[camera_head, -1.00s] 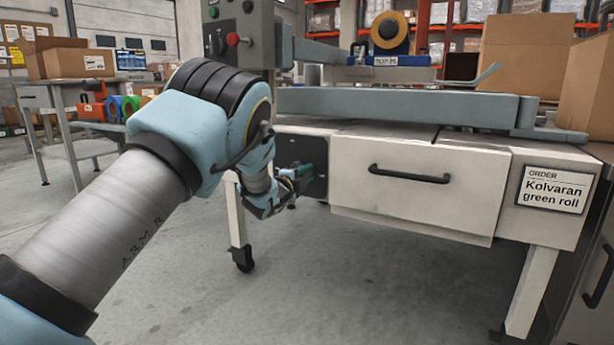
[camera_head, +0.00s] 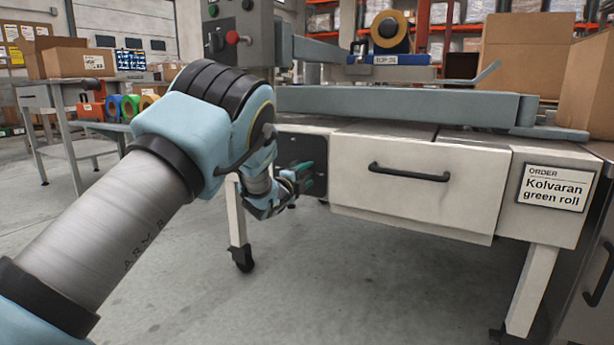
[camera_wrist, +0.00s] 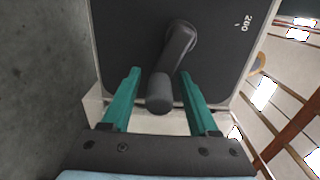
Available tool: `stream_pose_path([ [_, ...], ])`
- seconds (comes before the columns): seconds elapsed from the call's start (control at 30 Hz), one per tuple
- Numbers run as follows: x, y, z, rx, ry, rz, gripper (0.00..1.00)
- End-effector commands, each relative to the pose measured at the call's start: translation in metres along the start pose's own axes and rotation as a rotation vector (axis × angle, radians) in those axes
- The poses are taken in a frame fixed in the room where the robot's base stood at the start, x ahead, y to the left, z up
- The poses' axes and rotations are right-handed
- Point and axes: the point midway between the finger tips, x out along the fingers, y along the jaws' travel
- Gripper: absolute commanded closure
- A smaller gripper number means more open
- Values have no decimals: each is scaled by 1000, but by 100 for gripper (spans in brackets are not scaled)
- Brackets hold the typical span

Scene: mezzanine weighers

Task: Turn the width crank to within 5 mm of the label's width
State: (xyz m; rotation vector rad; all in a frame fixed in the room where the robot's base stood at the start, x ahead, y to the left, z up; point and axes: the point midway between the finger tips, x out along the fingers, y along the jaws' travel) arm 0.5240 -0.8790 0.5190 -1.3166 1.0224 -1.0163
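The width crank (camera_wrist: 175,55) shows in the wrist view as a dark arm with a rounded knob, mounted on a black plate (camera_wrist: 125,35). In the head view my gripper (camera_head: 303,172) is at the dark panel (camera_head: 318,165) on the left of the machine's front; the crank itself is hidden there. The order label (camera_head: 553,187) reads "Kolvaran green roll"; I see no width on it.
A drawer with a black handle (camera_head: 408,172) is right of the panel. A grey rail (camera_head: 400,103) runs above it. A control box with a red button (camera_head: 233,38) stands upper left. Boxes (camera_head: 520,55) stand at right. Floor below is clear.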

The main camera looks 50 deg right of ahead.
Motion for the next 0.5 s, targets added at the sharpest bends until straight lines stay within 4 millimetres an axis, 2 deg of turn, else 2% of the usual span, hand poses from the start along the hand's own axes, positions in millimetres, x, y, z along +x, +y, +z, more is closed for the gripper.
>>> stream_pose_path([
  [0.27, -2, -2, 1, 1, -2, -2, 40],
  [0.37, -10, -3, 2, 1, -2, -2, 40],
  [0.5, -33, -5, 2, -1, -4, 0, 40],
])
